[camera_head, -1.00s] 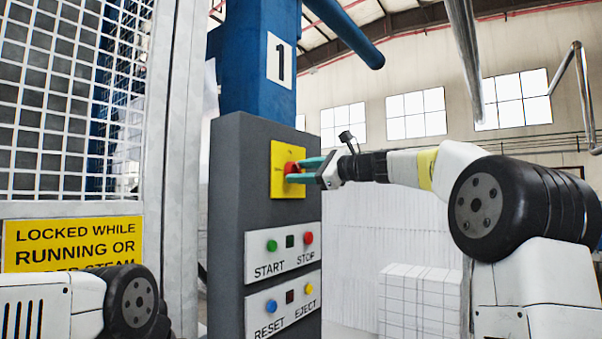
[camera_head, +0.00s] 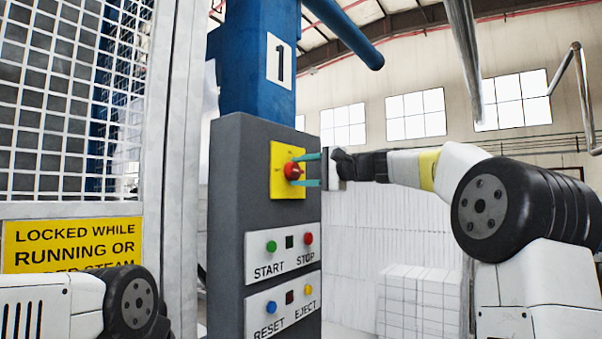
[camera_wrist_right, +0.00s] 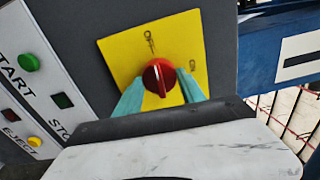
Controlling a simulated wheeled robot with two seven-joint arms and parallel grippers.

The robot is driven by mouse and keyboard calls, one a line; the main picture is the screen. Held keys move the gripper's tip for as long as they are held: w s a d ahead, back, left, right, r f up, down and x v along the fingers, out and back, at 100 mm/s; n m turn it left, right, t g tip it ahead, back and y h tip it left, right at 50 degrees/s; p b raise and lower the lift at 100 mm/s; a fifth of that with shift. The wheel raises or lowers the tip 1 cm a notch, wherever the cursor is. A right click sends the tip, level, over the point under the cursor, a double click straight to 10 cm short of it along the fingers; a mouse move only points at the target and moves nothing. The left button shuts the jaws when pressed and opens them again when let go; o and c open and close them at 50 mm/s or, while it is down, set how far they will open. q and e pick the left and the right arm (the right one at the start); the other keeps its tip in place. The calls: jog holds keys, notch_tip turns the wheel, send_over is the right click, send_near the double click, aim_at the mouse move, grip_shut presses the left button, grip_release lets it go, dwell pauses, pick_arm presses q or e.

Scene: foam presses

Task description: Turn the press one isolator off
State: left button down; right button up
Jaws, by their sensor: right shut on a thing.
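The press one isolator is a red rotary knob (camera_head: 293,171) on a yellow plate (camera_head: 279,186), on the grey control post under the sign "1". My left gripper is out of view.
Below the isolator are a START/STOP panel (camera_head: 283,263) and a RESET/EJECT panel (camera_head: 270,312) with coloured buttons. A mesh guard (camera_head: 70,110) with a yellow warning sign (camera_head: 72,244) stands left. White stacked blocks (camera_head: 420,300) stand behind my right arm.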

jog(key=shift+f+n, duration=0.1)
jog(key=shift+n, duration=0.3)
jog(key=o, duration=1.4)
jog(key=shift+c, duration=0.2)
jog(key=v, duration=0.8)
